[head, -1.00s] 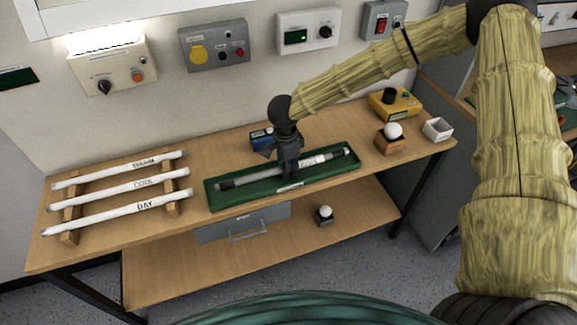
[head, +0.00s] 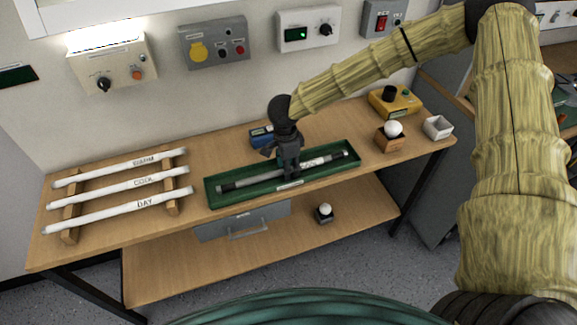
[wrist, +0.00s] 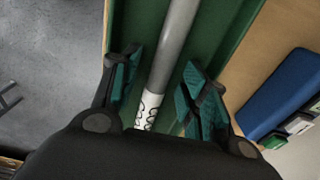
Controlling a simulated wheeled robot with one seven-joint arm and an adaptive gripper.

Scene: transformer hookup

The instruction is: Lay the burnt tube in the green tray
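The burnt tube (head: 250,182), grey with dark ends and a white label, lies lengthwise in the green tray (head: 335,175) on the bench. In the wrist view the tube (wrist: 175,42) runs along the tray's floor (wrist: 225,22), its lettered label partly cut off by my gripper's body. My gripper (head: 288,172) points down into the tray over the tube's middle. In the wrist view its two teal-padded fingers (wrist: 160,78) stand apart, one on each side of the tube, with a gap on both sides. It is open and holds nothing.
A wooden rack with three white labelled tubes (head: 120,184) stands at the left. A blue box (head: 261,137) is close behind the tray. A round white bulb on a wooden block (head: 391,138), a white open box (head: 437,128) and a yellow device (head: 396,101) stand at the right.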

